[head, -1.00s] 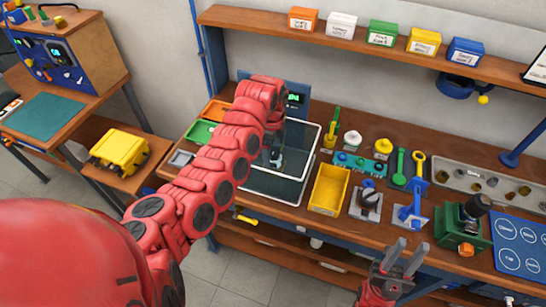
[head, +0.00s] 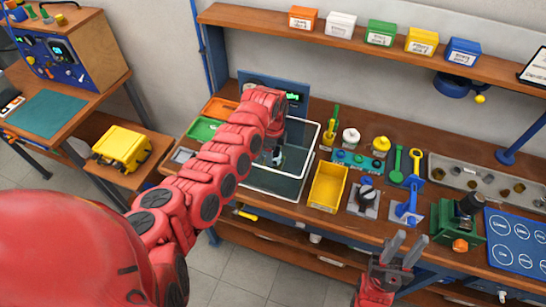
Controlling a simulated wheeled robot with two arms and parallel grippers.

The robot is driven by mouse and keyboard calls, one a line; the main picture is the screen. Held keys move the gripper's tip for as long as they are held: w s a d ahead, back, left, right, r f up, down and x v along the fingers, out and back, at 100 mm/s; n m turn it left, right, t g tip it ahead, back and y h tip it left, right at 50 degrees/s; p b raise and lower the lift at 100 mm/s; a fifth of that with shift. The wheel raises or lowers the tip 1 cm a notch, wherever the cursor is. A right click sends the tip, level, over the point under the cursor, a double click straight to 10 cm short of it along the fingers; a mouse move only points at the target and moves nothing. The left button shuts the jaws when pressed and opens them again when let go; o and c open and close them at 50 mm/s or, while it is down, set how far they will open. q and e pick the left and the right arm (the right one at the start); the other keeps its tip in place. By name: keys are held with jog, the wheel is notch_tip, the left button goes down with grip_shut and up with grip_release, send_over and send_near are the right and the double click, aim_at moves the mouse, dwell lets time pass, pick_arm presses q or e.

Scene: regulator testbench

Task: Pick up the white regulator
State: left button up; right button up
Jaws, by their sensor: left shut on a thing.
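A white-topped regulator (head: 350,137) stands on the bench, right of the clear water tank (head: 272,184). A yellow-topped one (head: 381,144) stands to its right. My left arm reaches over the tank. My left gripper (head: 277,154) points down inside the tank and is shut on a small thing. That thing is mostly hidden and too small to identify. My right gripper (head: 403,250) is open and empty, in front of the bench's front edge, well away from the white regulator.
A yellow bin (head: 328,187), a grey stand with a black knob (head: 366,198), blue and green tools and a green fixture (head: 458,223) crowd the bench. Orange and green trays (head: 204,129) lie left of the tank. A shelf with several coloured boxes (head: 381,33) runs above.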

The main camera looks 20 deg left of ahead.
pick_arm(q)
grip_shut()
